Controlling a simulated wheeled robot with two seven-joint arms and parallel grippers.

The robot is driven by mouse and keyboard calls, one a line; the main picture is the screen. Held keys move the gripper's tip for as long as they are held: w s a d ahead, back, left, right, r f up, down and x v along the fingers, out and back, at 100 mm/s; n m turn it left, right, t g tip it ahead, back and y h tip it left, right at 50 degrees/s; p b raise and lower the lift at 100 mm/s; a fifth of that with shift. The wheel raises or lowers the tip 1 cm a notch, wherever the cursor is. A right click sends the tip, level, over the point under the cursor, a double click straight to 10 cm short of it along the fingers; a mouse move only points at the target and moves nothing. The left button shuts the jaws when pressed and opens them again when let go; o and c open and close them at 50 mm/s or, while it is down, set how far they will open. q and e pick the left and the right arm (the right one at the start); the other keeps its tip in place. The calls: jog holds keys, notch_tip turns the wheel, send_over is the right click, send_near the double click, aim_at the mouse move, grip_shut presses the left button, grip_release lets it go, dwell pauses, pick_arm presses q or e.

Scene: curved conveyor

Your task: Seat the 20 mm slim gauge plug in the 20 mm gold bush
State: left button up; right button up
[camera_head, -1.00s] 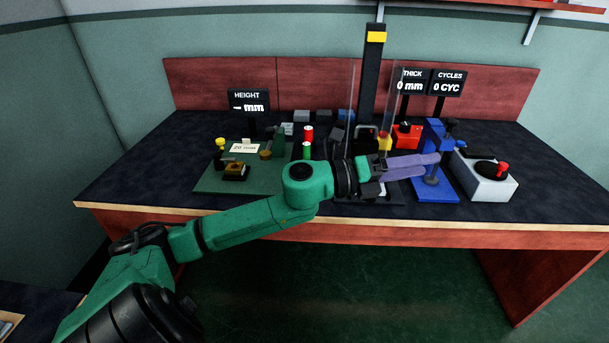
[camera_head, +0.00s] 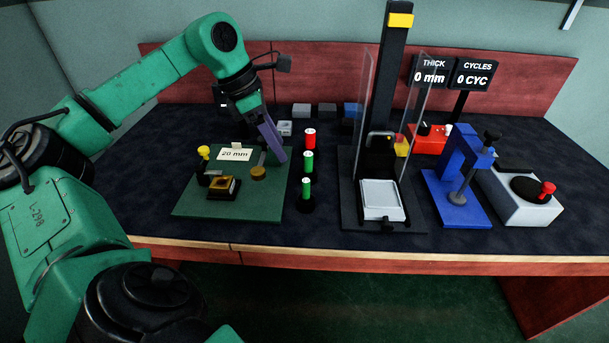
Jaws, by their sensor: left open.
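My left gripper (camera_head: 270,137) reaches down over the back right of a green board (camera_head: 240,208). Its purple fingers are open, and I see nothing held between them. On the board a square gold piece (camera_head: 222,187), likely the gold bush, sits in a dark holder at the front. A small gold round piece (camera_head: 258,173) with a thin upright part stands just below and left of the fingertips. A yellow-topped piece (camera_head: 204,152) stands at the back left by a "20 mm" card (camera_head: 235,154). I cannot tell which piece is the slim gauge plug. My right gripper is out of view.
A column of red and green cylinders (camera_head: 308,161) stands right of the board. Beyond are a tall black stand with clear panels (camera_head: 387,70), a blue press (camera_head: 460,185) and a white box with a red knob (camera_head: 522,200). Small grey blocks (camera_head: 301,110) lie at the back.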

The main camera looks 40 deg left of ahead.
aim_at(303, 180)
pick_arm(q)
jog(key=x, duration=0.4)
jog(key=d+x, duration=0.1)
jog(key=x, duration=0.8)
jog(key=shift+d+r, duration=0.15)
jog(key=shift+d, duration=0.15)
jog(key=shift+w+f, duration=0.15)
jog(key=shift+f, duration=0.1)
grip_shut()
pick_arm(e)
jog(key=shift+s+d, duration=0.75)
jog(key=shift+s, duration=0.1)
